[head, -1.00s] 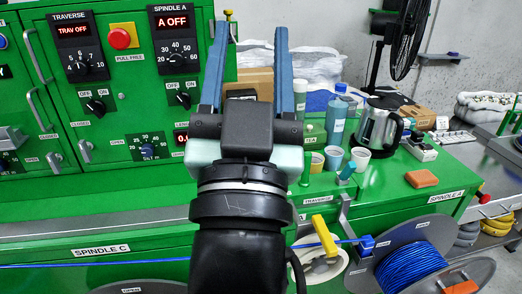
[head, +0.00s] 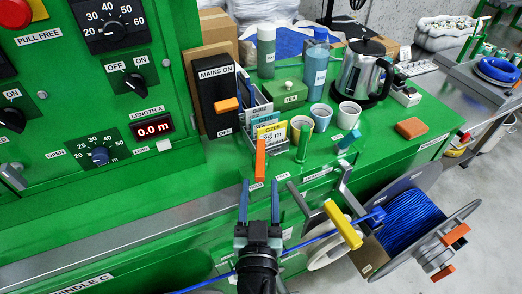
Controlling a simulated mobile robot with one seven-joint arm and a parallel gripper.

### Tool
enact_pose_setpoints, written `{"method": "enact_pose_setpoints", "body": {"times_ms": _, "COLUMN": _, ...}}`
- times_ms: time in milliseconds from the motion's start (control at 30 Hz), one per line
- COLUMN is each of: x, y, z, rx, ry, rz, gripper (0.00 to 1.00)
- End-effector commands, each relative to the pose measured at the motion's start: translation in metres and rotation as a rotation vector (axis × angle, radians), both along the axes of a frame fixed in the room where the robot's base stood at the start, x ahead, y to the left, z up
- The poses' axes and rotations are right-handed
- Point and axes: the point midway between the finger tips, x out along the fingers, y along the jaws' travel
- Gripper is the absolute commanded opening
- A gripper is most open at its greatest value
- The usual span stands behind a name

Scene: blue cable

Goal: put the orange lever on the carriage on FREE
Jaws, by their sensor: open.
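The orange lever (head: 260,160) stands upright on the green machine in the middle of the head view. Small labels sit at its foot, one just below it and one to its right; their lettering is too small to read surely. My gripper (head: 260,188) is open and empty. It points up the picture, with its two blue fingertips just below the lever, one to each side of its line. I cannot tell how far the fingertips are from the lever in depth. The part of the carriage below the lever is partly hidden by my gripper.
A yellow arm (head: 343,225) and a white pulley (head: 322,250) stand to the right, with the blue cable (head: 318,240) passing toward the blue cable reel (head: 412,222). Cups, a kettle (head: 362,75) and a black mains switch box (head: 218,98) stand behind.

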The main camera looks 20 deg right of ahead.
Motion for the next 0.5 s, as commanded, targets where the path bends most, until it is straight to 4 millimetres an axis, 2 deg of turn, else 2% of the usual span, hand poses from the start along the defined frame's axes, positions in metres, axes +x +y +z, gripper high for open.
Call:
{"method": "enact_pose_setpoints", "body": {"times_ms": 33, "x": 0.01, "y": -0.004, "z": 0.005, "rx": -0.001, "ry": -0.002, "rz": 0.0, "gripper": 0.55}}
{"method": "enact_pose_setpoints", "body": {"times_ms": 300, "x": 0.053, "y": -0.024, "z": 0.004, "rx": -0.001, "ry": -0.002, "rz": -0.001, "gripper": 0.55}}
{"method": "enact_pose_setpoints", "body": {"times_ms": 500, "x": 0.075, "y": -0.034, "z": 0.002, "rx": -0.001, "ry": -0.002, "rz": -0.001, "gripper": 0.55}}
